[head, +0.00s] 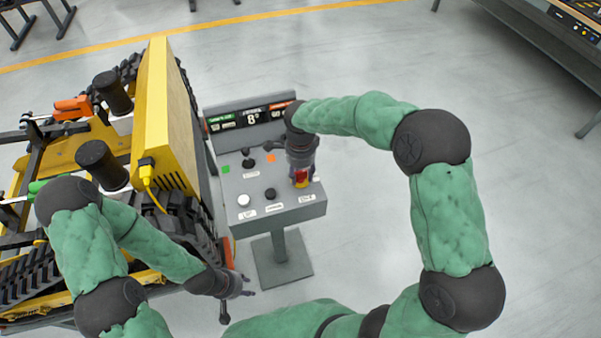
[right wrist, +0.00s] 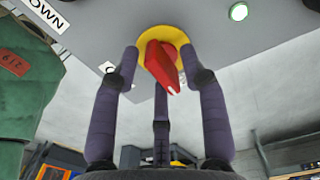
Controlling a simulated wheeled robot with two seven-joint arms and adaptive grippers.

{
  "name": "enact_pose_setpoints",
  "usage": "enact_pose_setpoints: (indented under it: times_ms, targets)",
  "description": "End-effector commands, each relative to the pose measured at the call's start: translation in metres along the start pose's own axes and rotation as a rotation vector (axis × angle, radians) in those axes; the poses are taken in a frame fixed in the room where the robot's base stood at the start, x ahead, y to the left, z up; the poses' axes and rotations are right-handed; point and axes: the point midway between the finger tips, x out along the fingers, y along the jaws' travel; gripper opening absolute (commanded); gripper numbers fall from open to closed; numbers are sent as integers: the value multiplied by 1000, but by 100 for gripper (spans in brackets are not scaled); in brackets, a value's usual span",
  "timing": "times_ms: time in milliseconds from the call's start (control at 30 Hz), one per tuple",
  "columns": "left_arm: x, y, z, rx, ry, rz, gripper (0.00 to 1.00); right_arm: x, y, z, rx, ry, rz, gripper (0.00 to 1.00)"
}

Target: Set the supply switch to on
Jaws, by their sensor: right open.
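The supply switch (head: 301,182) is a red rotary handle on a round yellow base, at the right side of a grey console (head: 265,213). In the right wrist view the red handle (right wrist: 163,66) points down and slightly right, with a white mark near its tip. My right gripper (head: 300,172) is above the switch, its fingers open and spread around the handle, with no clear contact. A label beside the switch is partly hidden by a finger. My left gripper (head: 246,286) is open and empty, low beside the tracked carrier, away from the console.
The console also has a white button (head: 243,200), a black knob (head: 269,194), a black joystick (head: 248,162) and a display (head: 252,118). A yellow tracked carrier (head: 160,120) stands close on its left. The floor right of the console is clear.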

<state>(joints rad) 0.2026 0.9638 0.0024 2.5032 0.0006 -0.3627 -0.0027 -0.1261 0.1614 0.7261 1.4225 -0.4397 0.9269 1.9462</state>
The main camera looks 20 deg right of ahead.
Motion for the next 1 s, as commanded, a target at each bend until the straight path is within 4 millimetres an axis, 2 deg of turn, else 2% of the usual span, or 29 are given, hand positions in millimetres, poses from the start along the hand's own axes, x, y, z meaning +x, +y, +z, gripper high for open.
enact_pose_setpoints:
  times_ms: [167, 400, 600, 800, 1000]
  targets:
    - [0, 0, 0, 0, 0, 0, 40, -25, -1, 0, 0, -2, -7, 44]
    - [0, 0, 0, 0, 0, 0, 40, -73, -1, 0, 1, -1, -6, 44]
    - [0, 0, 0, 0, 0, 0, 40, -103, -1, 0, -1, 0, -4, 44]
    - [0, 0, 0, 0, 0, 0, 40, -116, 0, 0, 0, 0, -1, 44]
    - [0, 0, 0, 0, 0, 0, 40, -117, 0, 0, 0, -1, -1, 44]
